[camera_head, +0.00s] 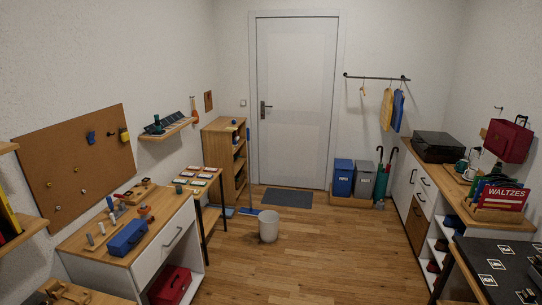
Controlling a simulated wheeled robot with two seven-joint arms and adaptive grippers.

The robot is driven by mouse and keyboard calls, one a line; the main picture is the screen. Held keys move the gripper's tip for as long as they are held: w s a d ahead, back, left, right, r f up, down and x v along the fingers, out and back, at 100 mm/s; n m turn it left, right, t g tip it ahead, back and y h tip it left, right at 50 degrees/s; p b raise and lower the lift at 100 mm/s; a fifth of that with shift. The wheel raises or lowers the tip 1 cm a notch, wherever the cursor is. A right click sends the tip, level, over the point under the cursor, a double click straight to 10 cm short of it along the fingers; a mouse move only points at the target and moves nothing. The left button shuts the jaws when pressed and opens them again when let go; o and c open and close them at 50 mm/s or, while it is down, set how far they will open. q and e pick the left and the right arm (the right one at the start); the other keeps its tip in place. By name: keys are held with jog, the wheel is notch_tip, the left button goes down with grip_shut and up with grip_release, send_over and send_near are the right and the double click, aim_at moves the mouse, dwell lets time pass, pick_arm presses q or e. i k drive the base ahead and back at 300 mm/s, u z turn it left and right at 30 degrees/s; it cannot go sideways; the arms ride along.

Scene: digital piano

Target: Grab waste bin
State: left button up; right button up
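A white, round, open-topped waste bin (268,226) stands upright on the wooden floor near the middle of the head view. Nothing touches it from above, and its inside is not clearly visible. Farther back, to the right of the door, a blue bin (343,180) and a grey bin (364,181) stand side by side on a low wooden base. Neither of my grippers is in view.
The wooden floor (290,270) in front of the white bin is clear. A workbench (95,250) and a small table (209,185) line the left. A broom (248,180) stands behind the bin. A counter (450,195) and a dark table (495,255) flank the right.

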aim_at(269, 219)
jog(key=u, duration=0.25)
jog(key=i, duration=4.1)
jog(key=z, duration=0.25)
jog(key=i, duration=1.55)
jog(key=z, duration=0.3)
